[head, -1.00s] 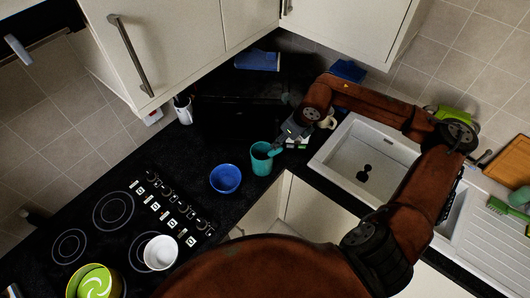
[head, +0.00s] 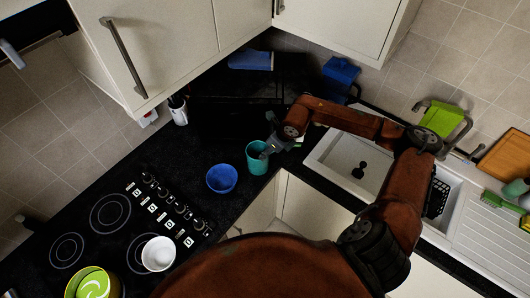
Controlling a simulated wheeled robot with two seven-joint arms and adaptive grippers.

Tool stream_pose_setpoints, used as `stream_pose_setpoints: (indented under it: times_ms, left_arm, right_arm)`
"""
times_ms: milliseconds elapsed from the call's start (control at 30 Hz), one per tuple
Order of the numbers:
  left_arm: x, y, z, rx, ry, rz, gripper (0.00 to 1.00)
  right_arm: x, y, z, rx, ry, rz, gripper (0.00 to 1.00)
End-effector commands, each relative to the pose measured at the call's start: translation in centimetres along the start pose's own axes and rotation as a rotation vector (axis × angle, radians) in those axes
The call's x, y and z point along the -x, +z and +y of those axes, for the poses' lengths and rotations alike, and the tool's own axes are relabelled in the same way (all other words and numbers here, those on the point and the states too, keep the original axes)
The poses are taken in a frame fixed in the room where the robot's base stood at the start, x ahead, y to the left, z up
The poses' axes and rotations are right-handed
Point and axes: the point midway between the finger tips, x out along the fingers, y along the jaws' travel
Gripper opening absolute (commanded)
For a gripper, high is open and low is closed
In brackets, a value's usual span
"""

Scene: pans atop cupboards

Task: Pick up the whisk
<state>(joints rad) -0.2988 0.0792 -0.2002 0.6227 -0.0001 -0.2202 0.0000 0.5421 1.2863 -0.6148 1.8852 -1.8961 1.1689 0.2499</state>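I cannot make out a whisk in the head view. A teal cup (head: 256,161) stands on the black worktop near the corner. My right gripper (head: 268,152) reaches in from the right and is at the cup's right rim, overlapping it in the picture. Its fingers are small and dark, so I cannot tell whether they are open, shut or touching the cup. A white utensil holder (head: 180,116) with dark utensil tops stands farther back by the left wall. My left gripper is not in view.
A blue bowl (head: 221,178) stands just left of the teal cup. A hob (head: 110,212) at left carries a white pot (head: 159,254) and a green-and-yellow bowl (head: 94,284). A white sink (head: 322,158) lies right, under my arm. Wall cupboards (head: 170,40) overhang the worktop.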

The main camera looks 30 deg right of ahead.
Motion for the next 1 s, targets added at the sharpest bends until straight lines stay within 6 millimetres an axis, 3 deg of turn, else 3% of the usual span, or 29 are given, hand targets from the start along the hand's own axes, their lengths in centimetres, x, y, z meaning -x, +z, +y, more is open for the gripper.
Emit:
stream_pose_setpoints:
  times_ms: [167, 733, 1000]
  left_arm:
    - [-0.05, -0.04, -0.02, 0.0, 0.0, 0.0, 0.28]
    - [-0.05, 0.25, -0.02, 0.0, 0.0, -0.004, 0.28]
    - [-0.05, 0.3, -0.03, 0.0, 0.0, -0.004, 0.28]
  right_arm:
    - [-0.04, -0.04, -0.01, 0.0, 0.0, 0.0, 0.39]
    - [0.0, -0.05, -0.01, -0.001, 0.0, 0.0, 0.0]
    - [0.02, -0.02, -0.01, -0.001, 0.0, -0.001, 0.0]
